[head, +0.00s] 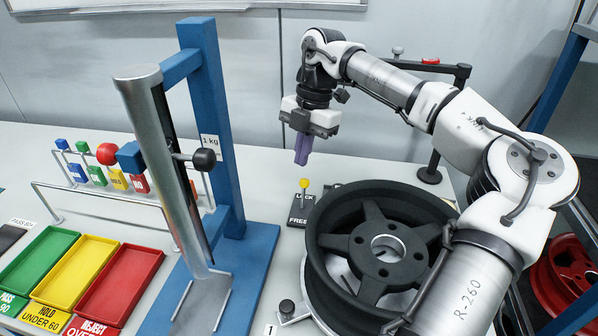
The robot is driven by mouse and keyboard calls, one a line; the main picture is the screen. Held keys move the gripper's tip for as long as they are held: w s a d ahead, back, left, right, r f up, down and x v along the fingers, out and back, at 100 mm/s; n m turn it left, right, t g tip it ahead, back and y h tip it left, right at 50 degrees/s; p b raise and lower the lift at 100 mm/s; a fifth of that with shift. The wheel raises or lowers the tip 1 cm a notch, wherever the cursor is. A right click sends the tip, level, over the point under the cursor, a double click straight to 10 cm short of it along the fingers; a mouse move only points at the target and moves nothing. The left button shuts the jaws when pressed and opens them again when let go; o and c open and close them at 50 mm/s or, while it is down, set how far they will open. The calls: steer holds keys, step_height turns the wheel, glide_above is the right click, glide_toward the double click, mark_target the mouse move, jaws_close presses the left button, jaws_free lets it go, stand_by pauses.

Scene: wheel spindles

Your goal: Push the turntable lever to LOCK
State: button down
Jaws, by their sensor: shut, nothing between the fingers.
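The turntable lever (303,184) has a yellow knob and stands upright on a small dark plate (297,213) behind the left of the wheel. The plate is marked LOCK at its far end and FREE at its near end. My gripper (301,160) points down with its purple fingers shut, just above the yellow knob in the picture. I cannot tell whether the fingers touch the knob. A black five-spoke wheel (368,222) lies on the turntable, tilted in view, and hides most of the turntable.
A blue stand (214,120) with a slanted metal channel (160,170) rises on the left. Green (37,262), yellow (76,270) and red (117,285) trays lie at the front left. A dark post (430,174) with a bracket stands behind the wheel. My arm passes over the right.

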steer(key=v, duration=0.8)
steer(key=shift+r+b, duration=0.4)
steer(key=shift+f, duration=0.1)
